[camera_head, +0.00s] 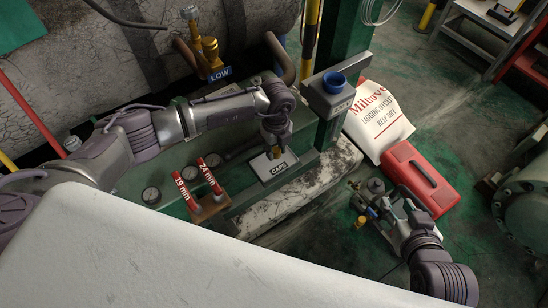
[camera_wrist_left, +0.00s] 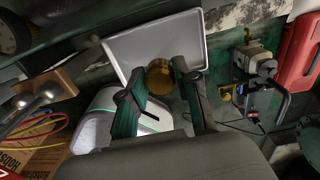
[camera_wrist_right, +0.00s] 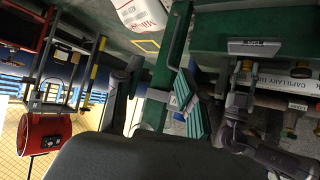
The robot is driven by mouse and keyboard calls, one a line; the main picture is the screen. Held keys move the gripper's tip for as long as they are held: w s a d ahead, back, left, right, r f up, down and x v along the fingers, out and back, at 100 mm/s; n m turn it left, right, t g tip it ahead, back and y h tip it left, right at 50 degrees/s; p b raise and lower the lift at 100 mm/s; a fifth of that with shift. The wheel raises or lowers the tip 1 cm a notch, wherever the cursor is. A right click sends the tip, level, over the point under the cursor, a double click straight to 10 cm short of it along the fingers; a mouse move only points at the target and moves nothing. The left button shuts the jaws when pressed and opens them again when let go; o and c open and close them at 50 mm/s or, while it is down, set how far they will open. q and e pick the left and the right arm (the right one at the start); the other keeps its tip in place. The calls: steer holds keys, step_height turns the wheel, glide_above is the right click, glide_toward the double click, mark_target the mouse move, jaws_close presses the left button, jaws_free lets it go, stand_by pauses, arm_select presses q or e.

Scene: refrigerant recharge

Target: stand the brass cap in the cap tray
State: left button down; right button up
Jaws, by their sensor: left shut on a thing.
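The cap tray (camera_head: 283,172), a small grey tray with a CAPS label, sits on the green bench. It also shows in the left wrist view (camera_wrist_left: 133,42). My left gripper (camera_head: 275,141) points down over the tray's far part. It is shut on the brass cap (camera_wrist_left: 160,76), which sits between the fingertips over the tray's near edge in the left wrist view. I cannot tell whether the cap touches the tray floor. My right gripper (camera_wrist_right: 150,88) is open, with its fingers apart and nothing seen between them. It hangs off the bench, right of the tray.
A rack with red 19 mm and 24 mm tools (camera_head: 208,203) stands left of the tray. A red case (camera_head: 421,177) and white sack (camera_head: 377,118) lie to the right.

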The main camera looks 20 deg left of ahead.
mark_target(274, 162)
arm_select(q)
steer(key=shift+a+f, duration=0.3)
steer(key=shift+f, duration=0.15)
step_height(274, 162, down, 3)
steer(key=shift+f+b, duration=0.15)
steer(key=shift+b, duration=0.65)
arm_select(e)
steer(key=w+a+r+t+y, duration=0.1)
steer(key=w+a+r+t, duration=0.1)
steer(key=w+r+t, duration=0.2)
step_height(274, 162, up, 2)
steer(key=shift+r, duration=0.1)
arm_select(q)
steer(key=shift+f, duration=0.1)
arm_select(e)
steer(key=shift+t+y, duration=0.3)
arm_select(q)
steer(key=shift+f, duration=0.1)
steer(key=c, duration=0.8)
jaws_free()
arm_select(e)
steer(key=shift+w+r, duration=0.1)
steer(key=shift+r, duration=0.05)
